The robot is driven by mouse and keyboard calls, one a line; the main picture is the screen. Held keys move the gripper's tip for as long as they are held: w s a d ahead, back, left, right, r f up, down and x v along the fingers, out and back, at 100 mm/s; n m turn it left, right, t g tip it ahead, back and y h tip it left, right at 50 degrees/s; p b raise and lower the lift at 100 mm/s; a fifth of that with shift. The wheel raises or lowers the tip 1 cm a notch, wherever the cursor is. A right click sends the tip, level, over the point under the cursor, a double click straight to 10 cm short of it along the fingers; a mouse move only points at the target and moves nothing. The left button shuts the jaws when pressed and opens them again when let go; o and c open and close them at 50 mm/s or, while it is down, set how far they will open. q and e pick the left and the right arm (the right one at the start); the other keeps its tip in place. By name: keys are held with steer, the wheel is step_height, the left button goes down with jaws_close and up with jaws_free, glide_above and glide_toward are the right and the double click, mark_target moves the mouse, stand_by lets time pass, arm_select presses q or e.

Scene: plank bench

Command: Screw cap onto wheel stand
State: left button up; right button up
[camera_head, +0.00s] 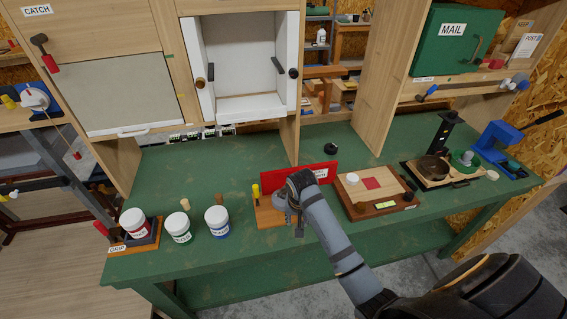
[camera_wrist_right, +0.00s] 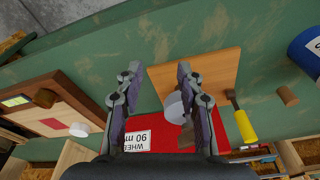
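The wheel stand has a wooden base (camera_head: 268,214) and a red upright panel (camera_head: 328,171). In the wrist view its base (camera_wrist_right: 217,66) and red panel (camera_wrist_right: 235,127) show, with a white label reading "WHE… 90 m…" (camera_wrist_right: 137,141). A pale grey round part (camera_wrist_right: 174,106) is at the stand, partly hidden by a finger; I cannot tell whether it is the cap. A small white cylinder (camera_head: 351,178) sits on the board to the right, also in the wrist view (camera_wrist_right: 79,129). My right gripper (camera_wrist_right: 158,70) is open over the stand. My left gripper is not in view.
A yellow-handled tool (camera_head: 256,192) stands at the stand's left end. Several labelled tubs, including a blue-banded one (camera_head: 217,222), are farther left. A wooden board with a red square (camera_head: 385,184) is close on the right. Green bench top (camera_head: 240,165) behind is mostly clear.

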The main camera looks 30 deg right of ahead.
steer(key=w+r+m, duration=0.3)
steer(key=w+r, duration=0.2)
steer(key=w, duration=0.2)
steer(key=m+g, duration=0.2)
steer(key=m, duration=0.2)
glide_toward(283, 187)
steer(key=shift+s+d+y+b, duration=0.25)
steer(key=shift+d+y+b, duration=0.15)
steer(key=shift+b, duration=0.05)
step_height(283, 187, down, 8)
steer(key=b, duration=0.7)
steer(key=shift+w+r+b, duration=0.1)
steer(key=shift+b, duration=0.3)
steer(key=shift+f, duration=0.8)
